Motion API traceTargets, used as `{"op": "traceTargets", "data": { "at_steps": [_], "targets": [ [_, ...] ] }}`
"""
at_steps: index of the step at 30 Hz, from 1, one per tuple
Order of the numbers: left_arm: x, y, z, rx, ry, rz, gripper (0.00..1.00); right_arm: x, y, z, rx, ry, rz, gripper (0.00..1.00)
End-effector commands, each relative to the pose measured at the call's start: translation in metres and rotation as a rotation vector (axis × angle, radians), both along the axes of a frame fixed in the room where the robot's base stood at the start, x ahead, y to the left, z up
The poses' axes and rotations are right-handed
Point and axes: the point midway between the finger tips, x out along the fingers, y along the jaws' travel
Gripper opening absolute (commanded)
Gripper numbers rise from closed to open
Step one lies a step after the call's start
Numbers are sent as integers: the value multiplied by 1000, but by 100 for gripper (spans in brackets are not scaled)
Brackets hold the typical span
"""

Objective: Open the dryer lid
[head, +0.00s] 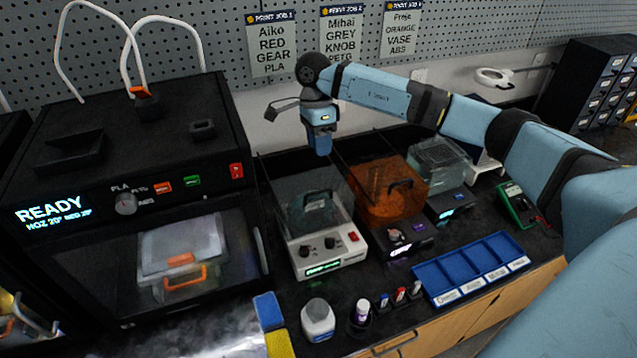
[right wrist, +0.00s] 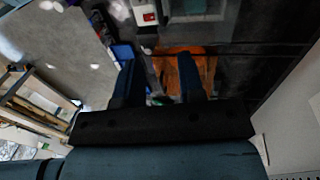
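A white-based box machine (head: 334,257) with knobs, a red switch and a green display stands on the bench; its smoky clear cover (head: 312,205) looks like a lid. I cannot read a label naming it as the dryer. An orange-covered machine (head: 388,190) stands to its right; the orange cover also shows in the right wrist view (right wrist: 178,66). My right gripper (head: 320,152) hangs above the back of these two machines, fingers down, touching neither as far as I can see. In the right wrist view its fingers (right wrist: 158,62) are apart with nothing between them. My left gripper is not in view.
A large black printer (head: 120,200) reading READY stands at the left. A clear-topped machine (head: 440,160), a blue divided tray (head: 470,268), small bottles and a green meter (head: 515,205) are at the right. A pegboard wall with job cards rises behind.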

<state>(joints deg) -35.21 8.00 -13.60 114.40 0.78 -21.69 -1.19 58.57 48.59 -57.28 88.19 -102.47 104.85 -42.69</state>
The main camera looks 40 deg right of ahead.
Motion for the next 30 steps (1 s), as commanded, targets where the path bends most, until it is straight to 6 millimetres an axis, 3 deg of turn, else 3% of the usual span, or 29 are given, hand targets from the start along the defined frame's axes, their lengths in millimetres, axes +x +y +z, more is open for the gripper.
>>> {"op": "traceTargets", "data": {
  "at_steps": [9, 15, 21, 29, 30],
  "targets": [
    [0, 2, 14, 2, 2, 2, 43, -14, 4, -67, 3, 3, 2, 36],
    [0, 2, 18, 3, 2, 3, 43, -19, 6, -97, 4, 2, 0, 36],
    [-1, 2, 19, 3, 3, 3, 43, -22, 6, -110, 4, 1, 0, 36],
    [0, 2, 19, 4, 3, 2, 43, -22, 6, -111, 4, 0, 0, 36],
    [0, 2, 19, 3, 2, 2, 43, -22, 6, -111, 4, 0, 0, 29]
  ]
}}
